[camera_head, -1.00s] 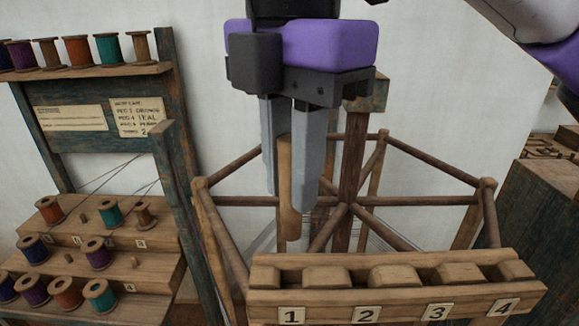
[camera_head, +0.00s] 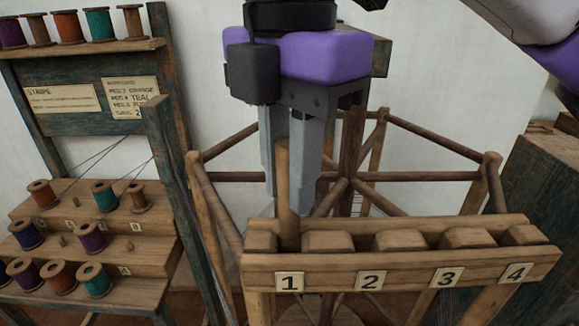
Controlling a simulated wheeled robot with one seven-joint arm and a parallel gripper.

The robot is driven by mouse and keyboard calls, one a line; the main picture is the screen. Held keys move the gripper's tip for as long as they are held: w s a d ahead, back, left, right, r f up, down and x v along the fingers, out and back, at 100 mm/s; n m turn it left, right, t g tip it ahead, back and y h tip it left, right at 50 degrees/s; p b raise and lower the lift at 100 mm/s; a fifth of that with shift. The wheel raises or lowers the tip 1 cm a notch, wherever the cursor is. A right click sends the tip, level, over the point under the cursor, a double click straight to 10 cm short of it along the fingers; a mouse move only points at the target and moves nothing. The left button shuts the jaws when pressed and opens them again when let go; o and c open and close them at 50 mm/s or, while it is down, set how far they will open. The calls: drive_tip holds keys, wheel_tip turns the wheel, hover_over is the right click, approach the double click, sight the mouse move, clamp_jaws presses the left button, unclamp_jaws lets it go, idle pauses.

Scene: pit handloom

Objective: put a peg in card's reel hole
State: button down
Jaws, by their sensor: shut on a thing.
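My gripper (camera_head: 288,203) is shut on an upright wooden peg (camera_head: 284,165), with its grey fingers pointing down. The peg's lower end stands in the gap over label 1 of the wooden rail (camera_head: 400,270), between the first two blocks. The front board hides its tip, so I cannot tell how deep it sits. The gaps over labels 2, 3 and 4 look empty. The wooden reel (camera_head: 425,177) stands behind the rail.
A dark rack post (camera_head: 175,170) stands left of the rail. The rack's steps hold several thread spools, including an orange one (camera_head: 42,193) and a teal one (camera_head: 104,196), and more spools line its top shelf. A dark wooden box (camera_head: 535,180) stands at the right.

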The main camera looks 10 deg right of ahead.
drive_tip(key=shift+f+b, duration=0.7)
drive_tip(key=shift+f, duration=1.35)
drive_tip(key=c, duration=0.8)
unclamp_jaws()
drive_tip(key=shift+r, duration=0.15)
wheel_tip(320, 180, up, 4)
drive_tip(key=p, duration=0.5)
drive_tip(key=shift+r+p, duration=0.25)
drive_tip(key=shift+p, duration=0.1)
drive_tip(key=shift+r+p, duration=0.3)
drive_tip(key=shift+r, duration=0.85)
